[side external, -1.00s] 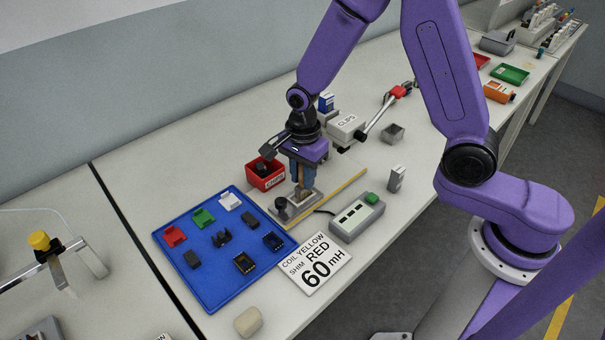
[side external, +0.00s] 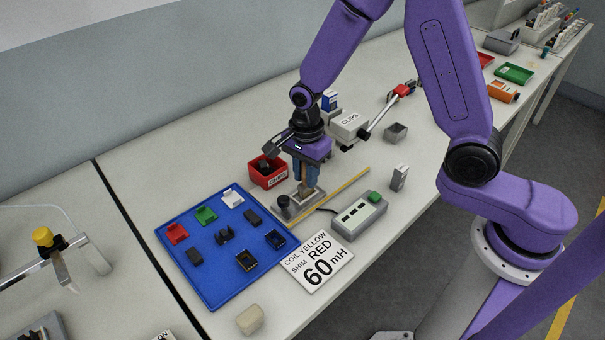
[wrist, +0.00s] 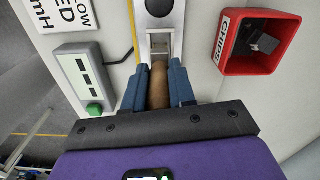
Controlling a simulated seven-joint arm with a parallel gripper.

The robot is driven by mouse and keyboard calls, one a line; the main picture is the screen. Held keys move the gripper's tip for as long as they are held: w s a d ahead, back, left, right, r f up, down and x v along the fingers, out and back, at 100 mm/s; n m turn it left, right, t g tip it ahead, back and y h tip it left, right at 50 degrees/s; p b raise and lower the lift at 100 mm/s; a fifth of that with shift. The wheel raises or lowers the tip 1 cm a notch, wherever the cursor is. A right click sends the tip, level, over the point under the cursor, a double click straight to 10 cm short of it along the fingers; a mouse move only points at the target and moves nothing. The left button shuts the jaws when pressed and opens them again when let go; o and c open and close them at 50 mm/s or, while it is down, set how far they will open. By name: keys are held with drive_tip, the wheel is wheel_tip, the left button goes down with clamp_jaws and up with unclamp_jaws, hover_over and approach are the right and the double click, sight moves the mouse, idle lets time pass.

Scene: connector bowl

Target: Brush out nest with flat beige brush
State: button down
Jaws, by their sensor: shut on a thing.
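My gripper (wrist: 157,88) is shut on the brown-beige handle of the brush (wrist: 158,86), which lies between the blue fingers in the wrist view. In the side external view my gripper (side external: 306,183) points down over the nest (wrist: 160,44), a square recess in a grey metal fixture (side external: 306,203). The fixture has a round black knob (side external: 284,201) at one end. The brush's lower end is at the nest's opening. Its bristles are hidden or too small to make out, so contact with the nest floor cannot be told.
A red chips bin (side external: 268,172) with a dark piece inside stands close behind the fixture. A blue tray (side external: 208,278) of connector parts lies to the left. A grey box with a green button (side external: 359,215) and a sign card (side external: 317,262) lie in front.

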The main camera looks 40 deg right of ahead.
drive_tip(key=shift+d+r, duration=0.1)
drive_tip(key=shift+r, duration=0.05)
drive_tip(key=shift+r, duration=4.45)
drive_tip(key=shift+f, duration=0.1)
drive_tip(key=shift+a+f, duration=0.25)
drive_tip(key=shift+f, duration=1)
drive_tip(key=shift+a+f, duration=0.3)
drive_tip(key=shift+f, duration=0.9)
drive_tip(key=shift+a+f, duration=0.25)
drive_tip(key=shift+f, duration=1.1)
drive_tip(key=shift+f, duration=0.7)
drive_tip(key=shift+d, duration=0.2)
drive_tip(key=shift+d+r, duration=0.1)
drive_tip(key=shift+d, duration=0.5)
drive_tip(key=shift+a, duration=0.1)
